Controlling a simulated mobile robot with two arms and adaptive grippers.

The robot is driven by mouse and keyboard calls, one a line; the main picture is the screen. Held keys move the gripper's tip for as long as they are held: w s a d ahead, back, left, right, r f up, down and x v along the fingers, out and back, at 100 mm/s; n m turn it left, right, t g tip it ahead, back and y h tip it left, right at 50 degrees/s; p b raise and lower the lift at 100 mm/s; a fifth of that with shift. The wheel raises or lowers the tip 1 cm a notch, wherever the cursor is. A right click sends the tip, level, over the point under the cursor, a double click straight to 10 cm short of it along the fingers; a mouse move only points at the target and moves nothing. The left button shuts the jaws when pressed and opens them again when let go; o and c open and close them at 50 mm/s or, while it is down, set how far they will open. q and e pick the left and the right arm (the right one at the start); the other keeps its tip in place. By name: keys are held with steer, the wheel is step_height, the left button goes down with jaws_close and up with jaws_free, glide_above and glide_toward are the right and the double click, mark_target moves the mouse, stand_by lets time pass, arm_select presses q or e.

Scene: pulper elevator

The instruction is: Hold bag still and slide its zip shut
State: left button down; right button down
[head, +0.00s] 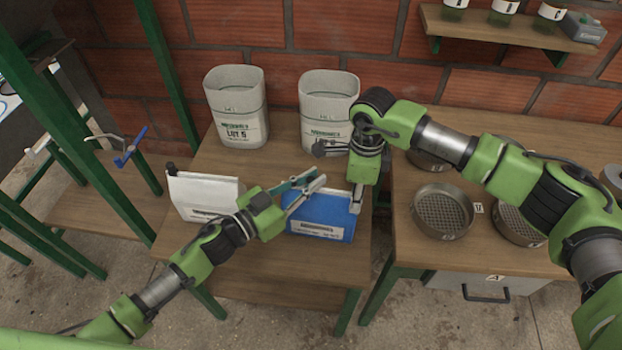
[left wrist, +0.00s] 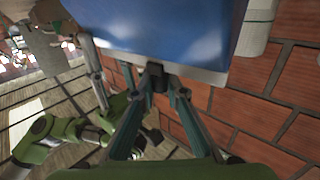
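The blue bag (head: 335,222) stands upright at the front of the low table, with a white label on its front. In the left wrist view the bag (left wrist: 180,35) has a pale top strip with a small black zip slider (left wrist: 157,76) on it. My left gripper (head: 312,184) is over the bag's top edge. In its wrist view its two teal fingers (left wrist: 160,95) are apart, one on each side of the slider; contact is unclear. My right gripper (head: 357,198) points down at the bag's right edge; its fingers are partly hidden, so its grip is unclear.
A white bag (head: 198,192) stands left of my left gripper. Two grey tubs (head: 236,110) (head: 328,105) stand behind, near the brick wall. Round sieves (head: 442,212) sit on the right table. A shelf with jars (head: 503,12) is at upper right.

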mark_target(332, 190)
arm_select(q)
steer(key=d, duration=0.5)
steer(key=shift+s, duration=0.35)
steer(key=c, duration=2)
jaws_free()
steer(key=shift+a, duration=0.1)
steer(key=v, duration=1.2)
steer(key=shift+s, duration=0.1)
